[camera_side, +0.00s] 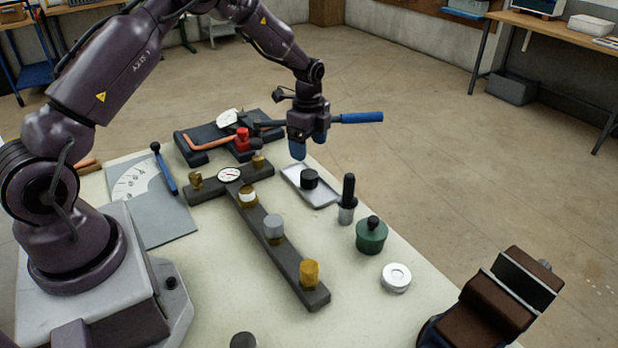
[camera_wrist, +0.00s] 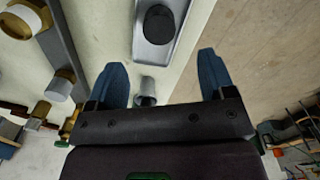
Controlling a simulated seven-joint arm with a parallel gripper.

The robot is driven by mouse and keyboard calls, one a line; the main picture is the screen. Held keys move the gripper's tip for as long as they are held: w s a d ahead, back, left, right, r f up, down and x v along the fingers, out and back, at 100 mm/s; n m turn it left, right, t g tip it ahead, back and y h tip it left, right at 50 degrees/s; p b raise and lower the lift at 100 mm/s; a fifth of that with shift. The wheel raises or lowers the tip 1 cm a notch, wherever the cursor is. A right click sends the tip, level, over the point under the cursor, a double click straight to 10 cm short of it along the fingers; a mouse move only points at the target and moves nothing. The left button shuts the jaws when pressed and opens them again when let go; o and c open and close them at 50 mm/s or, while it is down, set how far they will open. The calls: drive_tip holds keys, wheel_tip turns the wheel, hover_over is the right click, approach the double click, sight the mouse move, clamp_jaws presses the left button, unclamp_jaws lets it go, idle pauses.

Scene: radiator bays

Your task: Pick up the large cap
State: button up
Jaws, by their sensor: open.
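A black round cap (camera_side: 309,179) sits in a small pale tray (camera_side: 322,196) near the table's far right edge. In the wrist view the black cap (camera_wrist: 158,24) lies at the top, ahead of the fingertips. A similar dark round piece (camera_side: 243,341) is at the table's front edge, partly cut off. I cannot tell for sure which is the large cap. My gripper (camera_side: 309,145) is open and empty, with its blue fingers pointing down above the tray area. In the wrist view the gripper (camera_wrist: 160,62) has its fingers wide apart, with the cap beyond them.
A dark manifold bar (camera_side: 269,241) with several fittings lies left of the tray. A black-handled tool (camera_side: 347,198), a green canister (camera_side: 371,236) and a white disc (camera_side: 396,277) stand right of it. A dark rack (camera_side: 205,133) with tools is behind. A brown block (camera_side: 489,312) stands front right.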

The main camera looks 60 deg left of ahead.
sight(309, 174)
wheel_tip(309, 174, down, 8)
drive_tip(key=shift+d+f, duration=0.1)
drive_tip(key=c, duration=1)
